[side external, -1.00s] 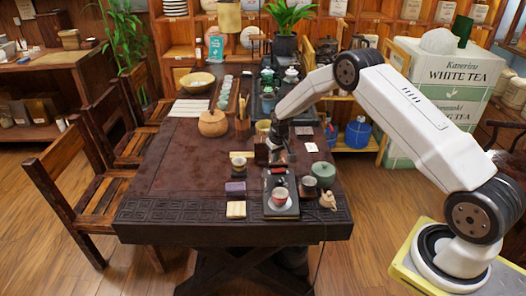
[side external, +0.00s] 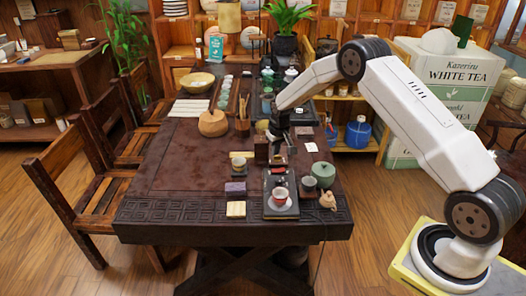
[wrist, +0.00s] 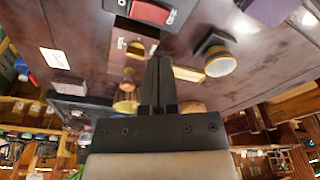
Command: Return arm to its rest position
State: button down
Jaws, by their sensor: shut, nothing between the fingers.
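My gripper (side external: 277,148) hangs over the dark tea table (side external: 180,165), just above and behind the black tray (side external: 268,211). In the wrist view my gripper (wrist: 158,65) shows its two fingers together with nothing between them. A small brown block (side external: 261,153) stands close beside the gripper in the side view; whether they touch cannot be told there. My white arm reaches in from the right, bent high at the elbow.
The table's left middle is clear.

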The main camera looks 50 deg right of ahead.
jog(key=s+a+r+n, duration=0.1)
jog(key=s+a+r, duration=0.5)
jog(key=s, duration=0.3)
jog(key=s+a+r+n, duration=0.1)
jog(key=s+a+r, duration=0.6)
jog(key=s, duration=0.2)
jog(key=s+a+n, duration=0.1)
jog(key=s+a, duration=0.1)
jog(key=s, duration=0.7)
jog(key=shift+s+a+r+t, duration=0.25)
jog(key=shift+s+r+t, duration=0.05)
jog(key=shift+s+t, duration=0.1)
